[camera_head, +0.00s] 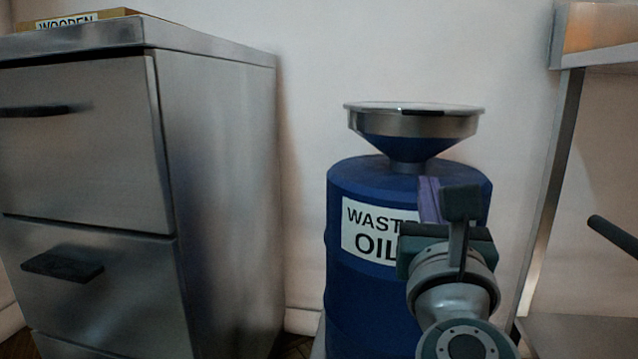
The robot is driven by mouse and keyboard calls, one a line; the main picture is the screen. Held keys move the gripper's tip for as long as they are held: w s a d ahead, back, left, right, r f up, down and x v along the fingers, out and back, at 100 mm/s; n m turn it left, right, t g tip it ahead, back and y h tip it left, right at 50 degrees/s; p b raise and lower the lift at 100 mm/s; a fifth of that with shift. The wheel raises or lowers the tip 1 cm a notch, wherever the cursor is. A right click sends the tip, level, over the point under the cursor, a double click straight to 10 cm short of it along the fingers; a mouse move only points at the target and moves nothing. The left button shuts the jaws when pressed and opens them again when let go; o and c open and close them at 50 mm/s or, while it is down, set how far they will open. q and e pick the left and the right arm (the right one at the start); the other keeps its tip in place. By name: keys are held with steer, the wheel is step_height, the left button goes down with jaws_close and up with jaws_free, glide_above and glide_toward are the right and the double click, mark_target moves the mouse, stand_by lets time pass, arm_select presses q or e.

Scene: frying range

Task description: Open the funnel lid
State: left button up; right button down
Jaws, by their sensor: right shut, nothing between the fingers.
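A metal funnel (413,122) sits on top of a blue drum (360,272) labelled waste oil. Its flat lid (380,106) lies across the funnel's top, closed, with a dark strip near the front rim. My right gripper (440,198) is shut and empty. It is in front of the drum's upper right side, below the funnel, and covers part of the label. It appears apart from the lid. My left gripper is not in view.
A steel drawer cabinet (222,190) with dark handles stands on the left, with a box marked wooden (85,18) on top. A steel rack (545,190) stands on the right, with a dark handle (613,238) near the edge. The space above the funnel is clear.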

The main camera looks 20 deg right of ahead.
mark_target(412, 107)
steer(key=w+d+r, duration=0.1)
steer(key=w, duration=0.1)
steer(key=w+d+r, duration=0.3)
steer(key=w, duration=0.2)
steer(key=shift+d+r, duration=0.15)
steer(key=shift+r, duration=0.2)
steer(key=shift+s+r+p, duration=0.1)
steer(key=shift+r+p, duration=0.25)
steer(key=shift+r, duration=0.4)
